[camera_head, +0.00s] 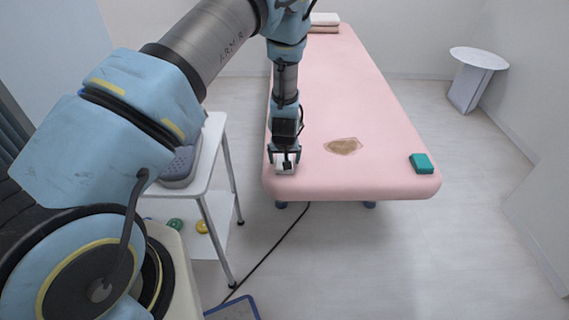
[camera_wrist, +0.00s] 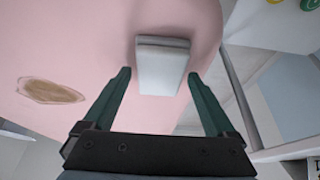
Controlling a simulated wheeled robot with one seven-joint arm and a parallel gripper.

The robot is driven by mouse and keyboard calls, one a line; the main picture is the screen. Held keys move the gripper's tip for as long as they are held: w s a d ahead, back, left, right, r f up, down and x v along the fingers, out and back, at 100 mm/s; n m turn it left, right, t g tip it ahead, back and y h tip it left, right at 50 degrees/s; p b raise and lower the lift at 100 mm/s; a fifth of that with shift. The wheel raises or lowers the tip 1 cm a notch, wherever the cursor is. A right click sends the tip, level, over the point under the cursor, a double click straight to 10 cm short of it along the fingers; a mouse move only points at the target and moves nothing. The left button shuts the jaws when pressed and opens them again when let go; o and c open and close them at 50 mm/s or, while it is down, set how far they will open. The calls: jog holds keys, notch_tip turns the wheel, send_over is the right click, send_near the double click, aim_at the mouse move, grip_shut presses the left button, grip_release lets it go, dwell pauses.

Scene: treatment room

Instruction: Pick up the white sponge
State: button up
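The white sponge (camera_wrist: 161,68) lies on the pink treatment bed near its rounded end. In the wrist view it sits between and ahead of my gripper's two fingers (camera_wrist: 160,88), with a gap on each side. My gripper is open. In the head view my gripper (camera_head: 286,160) is over the near left corner of the bed, and the white sponge (camera_head: 285,168) shows partly between the fingers. The exact height of the fingertips above the bed cannot be told.
The pink bed (camera_head: 380,115) bears a brown stain (camera_head: 343,146), a teal sponge (camera_head: 421,163) at the near right corner and folded towels (camera_head: 324,20) at the far end. A white trolley (camera_head: 212,135) stands close on the left. A cable crosses the floor.

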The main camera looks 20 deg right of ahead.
jog(key=c, duration=1.1)
jog(key=shift+r, duration=0.1)
notch_tip(320, 180, up, 10)
jog(key=shift+f+b, duration=0.1)
jog(key=shift+b, duration=0.75)
jog(key=o, duration=0.8)
jog(key=c, duration=0.6)
jog(key=shift+a, duration=0.1)
jog(key=shift+c, duration=0.2)
